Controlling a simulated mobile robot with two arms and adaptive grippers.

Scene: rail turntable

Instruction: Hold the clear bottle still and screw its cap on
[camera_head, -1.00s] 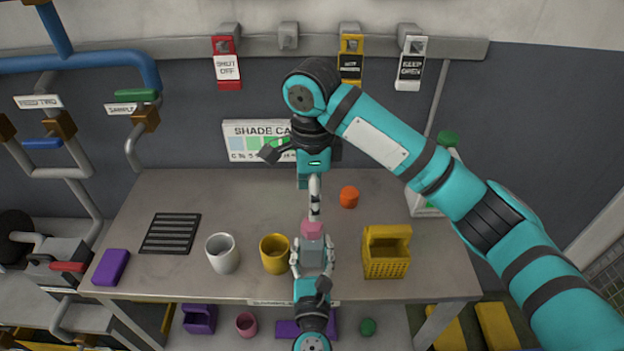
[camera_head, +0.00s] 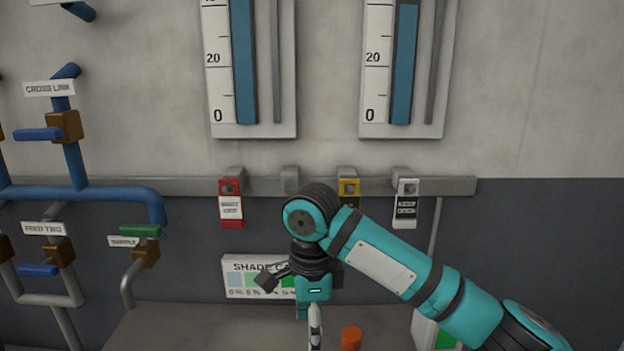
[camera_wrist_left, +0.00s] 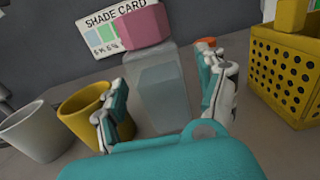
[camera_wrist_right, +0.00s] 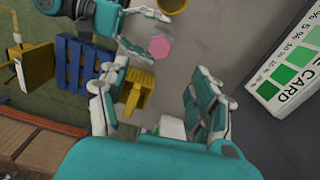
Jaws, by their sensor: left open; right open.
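The clear bottle (camera_wrist_left: 160,95) stands upright on the table in the left wrist view, with a pink cap (camera_wrist_left: 143,26) on its top. Whether the cap is threaded on, I cannot tell. My left gripper (camera_wrist_left: 167,82) is open, with one finger on each side of the bottle; contact is unclear. The right wrist view shows the pink cap (camera_wrist_right: 158,46) from above as a hexagon, beyond the fingertips. My right gripper (camera_wrist_right: 157,85) is open and empty above the table. In the head view, my right gripper (camera_head: 315,330) is partly cut off at the bottom; bottle and left gripper are out of frame.
A yellow mug (camera_wrist_left: 88,112) and a white mug (camera_wrist_left: 38,130) stand left of the bottle. A yellow perforated basket (camera_wrist_left: 288,75) stands to the right. An orange object (camera_head: 351,338) is near my right gripper. A shade card (camera_head: 250,278) is on the wall behind.

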